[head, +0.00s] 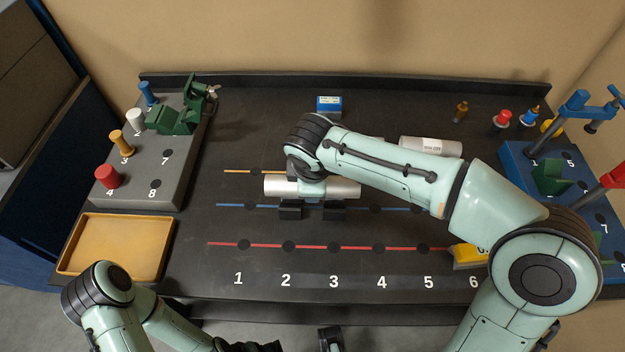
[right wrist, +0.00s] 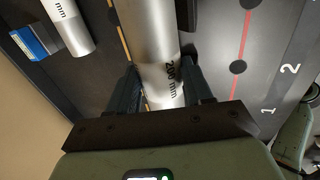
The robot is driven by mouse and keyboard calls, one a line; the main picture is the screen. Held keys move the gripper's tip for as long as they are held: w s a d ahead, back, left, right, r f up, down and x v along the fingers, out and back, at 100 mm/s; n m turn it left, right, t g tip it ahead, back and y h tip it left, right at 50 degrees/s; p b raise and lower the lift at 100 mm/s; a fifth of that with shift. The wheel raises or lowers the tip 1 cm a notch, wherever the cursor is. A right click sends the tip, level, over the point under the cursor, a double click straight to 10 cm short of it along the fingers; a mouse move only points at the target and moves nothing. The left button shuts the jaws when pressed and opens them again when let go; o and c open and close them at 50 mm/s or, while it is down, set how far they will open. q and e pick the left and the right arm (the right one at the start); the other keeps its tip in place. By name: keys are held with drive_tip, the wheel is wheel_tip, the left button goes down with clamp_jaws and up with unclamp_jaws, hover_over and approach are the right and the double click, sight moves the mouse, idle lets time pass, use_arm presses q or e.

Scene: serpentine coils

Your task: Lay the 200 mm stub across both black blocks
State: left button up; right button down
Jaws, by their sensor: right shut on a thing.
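The 200 mm stub (head: 340,188) is a silver tube lying left to right across the middle of the board. In the right wrist view the stub (right wrist: 152,35) shows its "200 mm" print between the fingers. My right gripper (right wrist: 160,80) is shut on it; in the head view the wrist hides the stub's middle. The left black block (head: 290,211) and right black block (head: 334,210) stand just in front of the stub in the picture, partly overlapped. I cannot tell whether the stub touches them. My left gripper (head: 290,346) is only partly visible at the bottom edge.
Another silver tube (head: 430,147) lies behind my right forearm. A blue box (head: 329,106) stands at the back. A grey peg block (head: 160,170) and orange tray (head: 115,247) are at left, a blue rack (head: 515,160) at right. The board's front with the red line is mostly clear.

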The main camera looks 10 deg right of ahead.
idle(0.3)
drive_tip(key=shift+f+b, duration=0.95)
drive_tip(key=shift+f, duration=0.35)
drive_tip(key=shift+f, duration=0.25)
drive_tip(key=shift+f+b, duration=0.35)
drive_tip(key=shift+b, duration=0.05)
drive_tip(key=shift+c, duration=1.9)
unclamp_jaws()
drive_tip(key=shift+f, duration=0.1)
